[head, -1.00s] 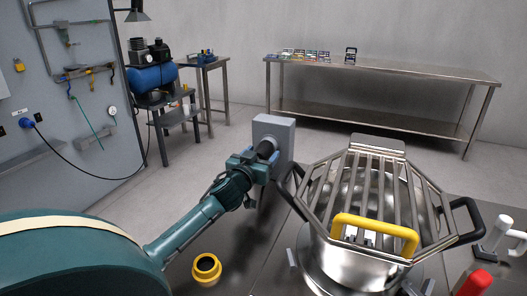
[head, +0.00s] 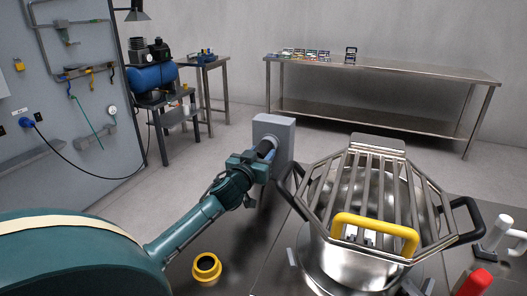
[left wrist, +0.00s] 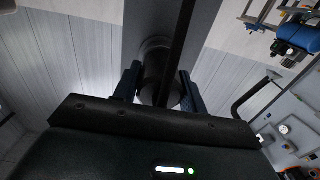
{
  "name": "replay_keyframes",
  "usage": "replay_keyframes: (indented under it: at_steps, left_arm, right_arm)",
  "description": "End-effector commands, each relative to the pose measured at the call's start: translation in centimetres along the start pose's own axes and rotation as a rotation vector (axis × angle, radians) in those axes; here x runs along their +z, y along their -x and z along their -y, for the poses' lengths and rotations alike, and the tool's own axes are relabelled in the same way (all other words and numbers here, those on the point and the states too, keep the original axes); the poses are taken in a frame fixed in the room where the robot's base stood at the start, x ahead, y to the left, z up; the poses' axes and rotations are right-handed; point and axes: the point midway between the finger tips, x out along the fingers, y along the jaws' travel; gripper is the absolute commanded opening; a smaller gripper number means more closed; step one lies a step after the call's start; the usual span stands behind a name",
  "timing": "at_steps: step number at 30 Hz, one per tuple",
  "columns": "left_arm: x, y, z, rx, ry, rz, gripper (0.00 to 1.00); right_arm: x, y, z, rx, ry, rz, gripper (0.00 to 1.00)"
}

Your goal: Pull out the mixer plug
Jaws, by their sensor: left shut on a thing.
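The grey socket box (head: 274,134) stands upright beside the mixer. My left gripper (head: 266,151) reaches up to its front face. In the left wrist view, a dark round plug (left wrist: 158,88) sits between the two dark blue fingers, and my left gripper (left wrist: 160,84) is shut on it. The plug's far end meets a round collar at the grey box, with no gap that I can make out. A dark strip, perhaps the cable, crosses in front of it. The steel mixer bowl (head: 345,262) with its wire guard stands at right. My right gripper is out of view.
The guard's yellow handle (head: 375,232) and black side handles stick out near my left arm. A yellow-rimmed round part (head: 206,267) lies below the arm. A red knob (head: 474,283) is at lower right. A steel table (head: 385,75) and blue compressor (head: 153,76) stand behind, with open floor between.

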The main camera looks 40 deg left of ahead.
Motion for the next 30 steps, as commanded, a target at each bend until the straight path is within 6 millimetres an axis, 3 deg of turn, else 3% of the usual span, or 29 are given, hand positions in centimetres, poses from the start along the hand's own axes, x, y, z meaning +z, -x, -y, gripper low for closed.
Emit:
replay_keyframes:
  at_steps: [23, 30]
  left_arm:
    - [-0.1, 0.6, -0.1, 0.001, 0.0, -0.002, 0.14]
    - [0.0, 1.6, -0.1, 0.003, 0.002, -0.001, 0.14]
  right_arm:
    - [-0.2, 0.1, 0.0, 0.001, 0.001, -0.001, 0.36]
    - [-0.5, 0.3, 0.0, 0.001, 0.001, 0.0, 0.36]
